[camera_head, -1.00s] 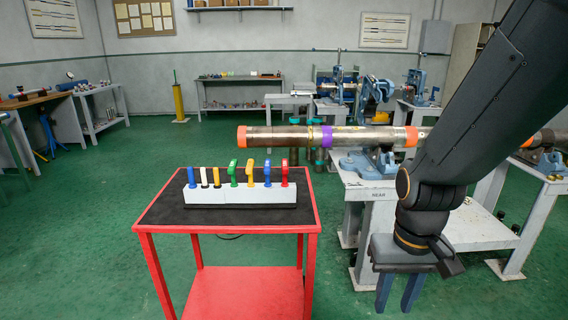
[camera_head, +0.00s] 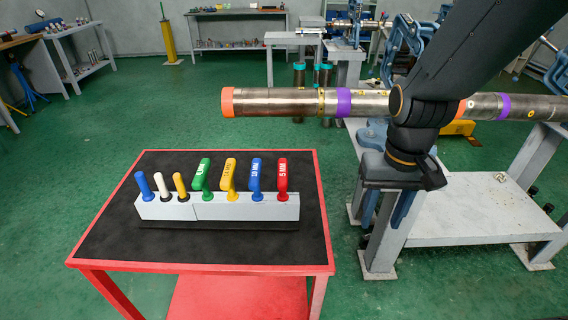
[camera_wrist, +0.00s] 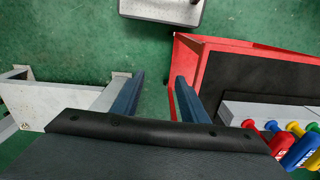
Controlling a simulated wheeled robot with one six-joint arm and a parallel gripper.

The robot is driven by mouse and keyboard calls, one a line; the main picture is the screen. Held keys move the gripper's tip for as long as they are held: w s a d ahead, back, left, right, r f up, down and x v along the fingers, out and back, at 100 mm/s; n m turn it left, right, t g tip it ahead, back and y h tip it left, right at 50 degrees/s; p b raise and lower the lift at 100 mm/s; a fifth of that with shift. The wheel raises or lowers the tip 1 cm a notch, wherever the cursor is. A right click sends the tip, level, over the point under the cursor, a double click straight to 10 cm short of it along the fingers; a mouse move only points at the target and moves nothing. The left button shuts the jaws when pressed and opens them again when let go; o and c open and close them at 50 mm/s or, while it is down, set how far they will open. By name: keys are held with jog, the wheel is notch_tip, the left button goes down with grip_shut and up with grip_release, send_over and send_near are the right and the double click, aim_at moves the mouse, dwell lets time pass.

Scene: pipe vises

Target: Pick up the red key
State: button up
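The red key (camera_head: 282,178), marked "5 MM", stands upright at the right end of a light grey holder block (camera_head: 225,208) on the red cart. In the wrist view the red key (camera_wrist: 279,143) shows at the lower right, partly cut off by my gripper's body. My gripper (camera_head: 386,215) points down to the right of the cart, clear of the key. In the wrist view its two blue fingers (camera_wrist: 157,98) are spread wide with only floor between them.
Blue (camera_head: 256,175), yellow (camera_head: 229,175) and green (camera_head: 203,175) keys stand left of the red one, then smaller blue, white and yellow handles. The red cart (camera_head: 130,249) has a dark top. A long pipe (camera_head: 275,102) lies behind, close to my arm.

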jog(key=w+a+r+p, duration=0.4)
jog(key=w+a+r, duration=0.1)
jog(key=a+r, duration=0.15)
notch_tip(320, 180, up, 5)
jog(key=p, duration=0.4)
send_over(283, 169)
jog(key=shift+a+f+n, duration=0.1)
jog(key=shift+f+n, duration=0.05)
jog(key=shift+n, duration=0.15)
jog(key=shift+s+f+p, duration=0.1)
jog(key=shift+f+p, duration=1.35)
jog(key=shift+f, duration=2.4)
grip_shut()
